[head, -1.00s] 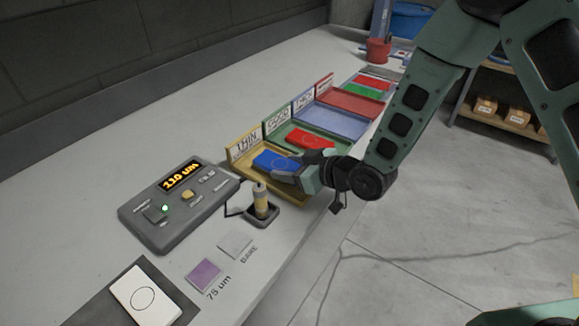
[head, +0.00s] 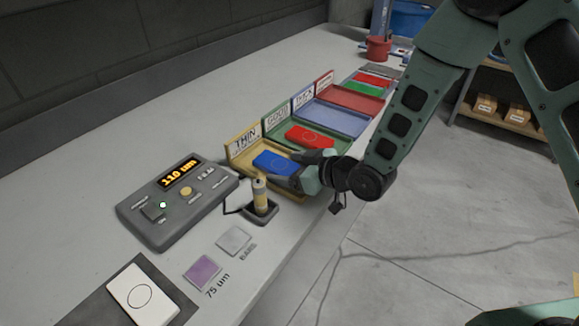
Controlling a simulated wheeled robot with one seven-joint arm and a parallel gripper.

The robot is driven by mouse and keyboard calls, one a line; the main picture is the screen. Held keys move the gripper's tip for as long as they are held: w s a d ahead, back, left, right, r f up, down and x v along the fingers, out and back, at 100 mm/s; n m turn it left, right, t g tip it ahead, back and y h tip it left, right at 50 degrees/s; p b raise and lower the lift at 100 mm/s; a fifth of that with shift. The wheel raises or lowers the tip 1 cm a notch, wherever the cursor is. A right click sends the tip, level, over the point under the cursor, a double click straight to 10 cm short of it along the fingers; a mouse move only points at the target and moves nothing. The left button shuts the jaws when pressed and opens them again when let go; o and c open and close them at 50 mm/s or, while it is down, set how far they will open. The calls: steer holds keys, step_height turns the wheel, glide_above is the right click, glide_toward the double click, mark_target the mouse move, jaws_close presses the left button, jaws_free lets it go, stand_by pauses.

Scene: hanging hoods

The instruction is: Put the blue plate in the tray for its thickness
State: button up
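The blue plate (head: 272,162) lies in the yellow tray labelled THIN (head: 243,165), appearing flat on its floor. My gripper (head: 301,168) is at the plate's right end, low over the tray's front edge. Its two fingers look spread apart, one toward the green tray and one toward the near side. The wrist hides part of the tray's right end, and whether a finger still touches the plate is unclear. The gauge (head: 178,203) reads 110 um with a green light lit.
A green tray (head: 282,146) behind holds a red plate (head: 310,138). Blue (head: 335,121) and red (head: 352,101) trays follow, looking empty. A probe in a stand (head: 261,199), a purple 75 um square (head: 203,271), a bare square (head: 234,240) and a white plate (head: 142,294) are nearer.

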steer(key=shift+d, duration=0.1)
steer(key=b+v, duration=0.1)
steer(key=v, duration=1)
steer(key=shift+s+d+r, duration=0.25)
steer(key=shift+s+d+r+p, duration=0.1)
steer(key=shift+r+p, duration=0.25)
steer(key=shift+p, duration=0.45)
steer(key=shift+p+v, duration=2.45)
steer(key=shift+p, duration=1.8)
steer(key=shift+f, duration=0.2)
